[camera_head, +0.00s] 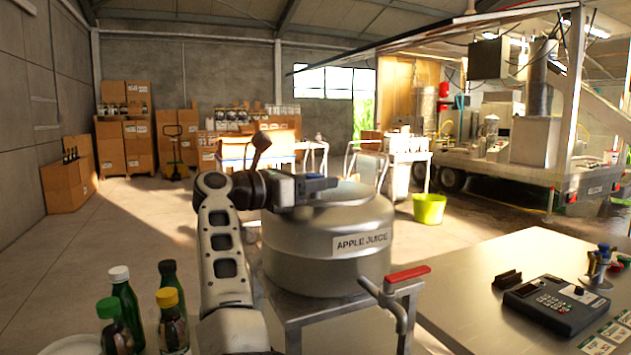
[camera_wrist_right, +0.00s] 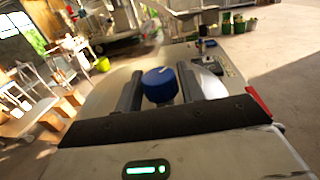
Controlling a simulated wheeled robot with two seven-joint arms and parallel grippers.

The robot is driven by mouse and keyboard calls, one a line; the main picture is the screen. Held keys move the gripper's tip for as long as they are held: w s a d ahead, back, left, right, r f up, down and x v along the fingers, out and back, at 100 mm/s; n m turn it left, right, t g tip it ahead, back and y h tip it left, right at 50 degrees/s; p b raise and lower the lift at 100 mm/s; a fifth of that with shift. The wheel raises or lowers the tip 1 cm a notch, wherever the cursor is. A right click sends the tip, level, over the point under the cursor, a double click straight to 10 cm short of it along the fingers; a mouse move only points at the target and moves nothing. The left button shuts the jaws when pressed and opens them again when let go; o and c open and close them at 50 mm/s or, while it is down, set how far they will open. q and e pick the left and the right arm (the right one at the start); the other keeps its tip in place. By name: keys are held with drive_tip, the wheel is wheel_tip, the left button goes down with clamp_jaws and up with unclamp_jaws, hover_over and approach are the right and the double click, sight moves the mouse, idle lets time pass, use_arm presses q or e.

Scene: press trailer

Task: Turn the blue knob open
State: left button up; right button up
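The blue knob (camera_wrist_right: 160,85) has a round top with a light mark and shows in the right wrist view between two black fingers. In the head view my right gripper (camera_head: 318,190) is at the top of the steel tank labelled APPLE JUICE (camera_head: 318,260). A small blue patch shows by its fingers; the fingers hide most of the knob there. My left gripper is not in view.
Several bottles (camera_head: 124,300) stand at the lower left. A steel table (camera_head: 480,275) at right holds a black keypad device (camera_head: 556,303). A green bucket (camera_head: 429,208) stands on the floor behind.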

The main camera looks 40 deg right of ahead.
drive_tip(key=c, duration=0.5)
drive_tip(key=shift+o, duration=0.2)
drive_tip(key=shift+f+t+b, duration=0.15)
drive_tip(key=shift+t+b, duration=0.15)
drive_tip(key=shift+b, duration=0.1)
drive_tip(key=shift+f+n+t+b, duration=0.1)
drive_tip(key=shift+n+t+b, duration=0.6)
drive_tip(key=shift+t+b, duration=0.1)
drive_tip(key=n+t+b, duration=0.1)
drive_tip(key=t, duration=0.1)
drive_tip(key=shift+t+b, duration=0.3)
drive_tip(key=shift+n+t+b, duration=0.45)
drive_tip(key=shift+n+t, duration=0.45)
drive_tip(key=shift+t, duration=0.2)
drive_tip(key=shift+r+n+t+y+b, duration=0.2)
drive_tip(key=shift+n+t+y+b, duration=0.4)
drive_tip(key=shift+n+t, duration=1.05)
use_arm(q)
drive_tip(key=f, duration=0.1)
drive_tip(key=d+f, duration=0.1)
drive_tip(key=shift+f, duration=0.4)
use_arm(e)
drive_tip(key=shift+t+y, duration=0.3)
drive_tip(key=shift+t, duration=0.25)
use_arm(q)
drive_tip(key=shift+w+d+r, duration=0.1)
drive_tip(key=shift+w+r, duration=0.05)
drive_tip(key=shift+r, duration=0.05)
